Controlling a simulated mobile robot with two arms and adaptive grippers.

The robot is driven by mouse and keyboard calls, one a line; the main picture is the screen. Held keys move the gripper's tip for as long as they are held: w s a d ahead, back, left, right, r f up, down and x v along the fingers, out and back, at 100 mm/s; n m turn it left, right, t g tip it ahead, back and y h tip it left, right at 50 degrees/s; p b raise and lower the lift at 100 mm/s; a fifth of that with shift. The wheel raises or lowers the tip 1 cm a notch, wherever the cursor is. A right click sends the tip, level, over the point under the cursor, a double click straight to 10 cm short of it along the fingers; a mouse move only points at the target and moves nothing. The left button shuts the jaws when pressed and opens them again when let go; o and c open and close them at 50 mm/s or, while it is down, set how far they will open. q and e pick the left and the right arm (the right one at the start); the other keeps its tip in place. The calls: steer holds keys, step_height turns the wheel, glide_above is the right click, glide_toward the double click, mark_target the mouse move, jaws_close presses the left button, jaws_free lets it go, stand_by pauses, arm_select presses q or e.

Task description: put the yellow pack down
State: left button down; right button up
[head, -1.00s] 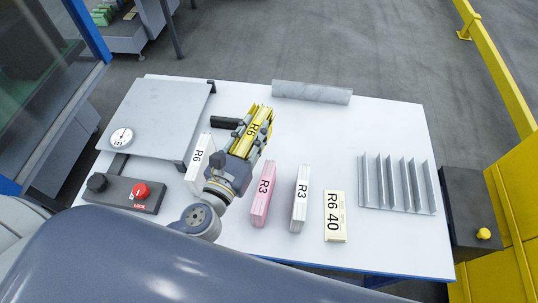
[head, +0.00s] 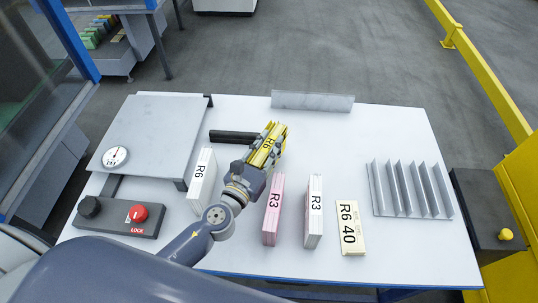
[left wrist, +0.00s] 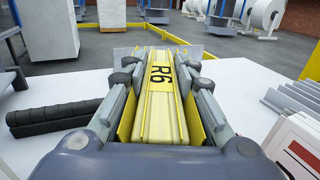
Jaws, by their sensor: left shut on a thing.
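The yellow pack (head: 267,147), marked R6, is between the fingers of my left gripper (head: 268,146), which is shut on it. In the left wrist view the yellow pack (left wrist: 160,100) lies lengthwise between the two fingers, its R6 label facing up. It is over the middle of the white table (head: 350,140), behind the pink R3 pack. I cannot tell whether its underside touches the table. My right gripper is not in view.
A white R6 pack (head: 202,177), a pink R3 pack (head: 273,208), a white R3 pack (head: 314,212) and a flat R6 40 card (head: 350,228) are nearby. A black bar (head: 232,137) lies left of the gripper. A finned rack (head: 412,190) is at right.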

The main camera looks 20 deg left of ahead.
arm_select(q)
step_height(320, 180, down, 2)
steer(key=shift+f+b, duration=0.1)
steer(key=shift+b, duration=0.35)
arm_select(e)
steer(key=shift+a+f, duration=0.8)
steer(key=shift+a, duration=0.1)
arm_select(q)
steer(key=shift+f, duration=0.15)
steer(key=c, duration=1.6)
jaws_free()
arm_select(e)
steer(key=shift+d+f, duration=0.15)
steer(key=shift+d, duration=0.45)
arm_select(q)
steer(key=shift+s+r, duration=0.1)
steer(key=shift+r, duration=0.1)
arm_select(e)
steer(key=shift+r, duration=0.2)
